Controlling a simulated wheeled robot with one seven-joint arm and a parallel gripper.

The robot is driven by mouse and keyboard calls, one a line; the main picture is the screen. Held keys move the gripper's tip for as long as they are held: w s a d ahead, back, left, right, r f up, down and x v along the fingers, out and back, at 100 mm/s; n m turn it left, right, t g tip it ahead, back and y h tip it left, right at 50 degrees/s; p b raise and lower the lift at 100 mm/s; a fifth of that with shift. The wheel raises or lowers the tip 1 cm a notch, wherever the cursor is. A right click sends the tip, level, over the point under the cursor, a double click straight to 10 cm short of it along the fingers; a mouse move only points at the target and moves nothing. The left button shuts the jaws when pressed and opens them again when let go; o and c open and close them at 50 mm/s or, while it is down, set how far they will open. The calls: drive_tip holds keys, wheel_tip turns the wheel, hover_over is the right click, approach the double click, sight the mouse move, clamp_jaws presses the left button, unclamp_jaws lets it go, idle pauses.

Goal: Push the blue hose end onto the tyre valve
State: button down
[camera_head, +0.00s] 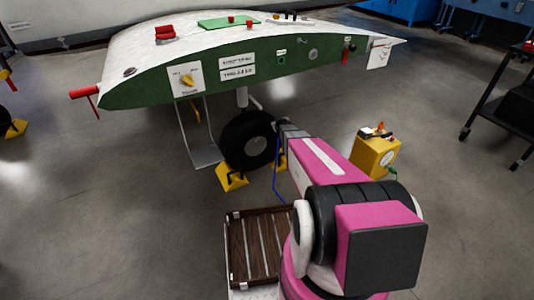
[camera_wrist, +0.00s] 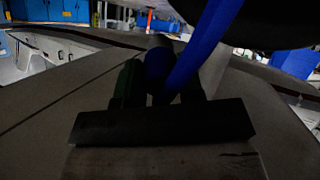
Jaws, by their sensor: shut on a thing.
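The black tyre (camera_head: 236,147) with a grey hub stands under the green and white wing-like panel in the head view. The tyre valve is too small or hidden to make out. My gripper (camera_head: 282,128) is at the tyre's right side; I cannot tell whether it touches. In the wrist view my gripper (camera_wrist: 160,80) is shut on the blue hose end (camera_wrist: 156,62), and the blue hose (camera_wrist: 203,42) rises to the upper right. In the head view the blue hose (camera_head: 276,172) hangs below my gripper. A dark curved shape, perhaps the tyre, fills the wrist view's top right.
Yellow chocks (camera_head: 231,178) sit at the tyre. The panel (camera_head: 215,80) overhangs it, and a grey step (camera_head: 206,157) hangs to its left. A yellow gauge box (camera_head: 372,158) stands right of my arm. A black cart (camera_head: 505,105) is at far right. Floor between is clear.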

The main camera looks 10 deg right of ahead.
drive_tip(key=shift+w+a+f, duration=0.1)
drive_tip(key=shift+a+f, duration=0.1)
drive_tip(key=shift+f, duration=0.5)
drive_tip(key=s+a+f+n+t+y, duration=0.2)
drive_tip(key=a+f+y, duration=0.15)
drive_tip(key=f, duration=0.45)
drive_tip(key=s+a+f+n+t+y, duration=0.2)
drive_tip(key=a+f+y, duration=0.15)
drive_tip(key=f, duration=0.45)
drive_tip(key=shift+x, duration=2.35)
drive_tip(key=shift+w+a+f+n, duration=0.15)
drive_tip(key=shift+w+a, duration=0.05)
drive_tip(key=shift+w, duration=0.35)
drive_tip(key=shift+w+a+f+n, duration=0.15)
drive_tip(key=shift+w+a, duration=0.1)
drive_tip(key=shift+w, duration=0.35)
drive_tip(key=shift+w+a, duration=0.1)
drive_tip(key=shift+w, duration=0.25)
drive_tip(key=c, duration=0.7)
unclamp_jaws()
drive_tip(key=shift+w, duration=0.15)
drive_tip(key=shift+o, duration=0.2)
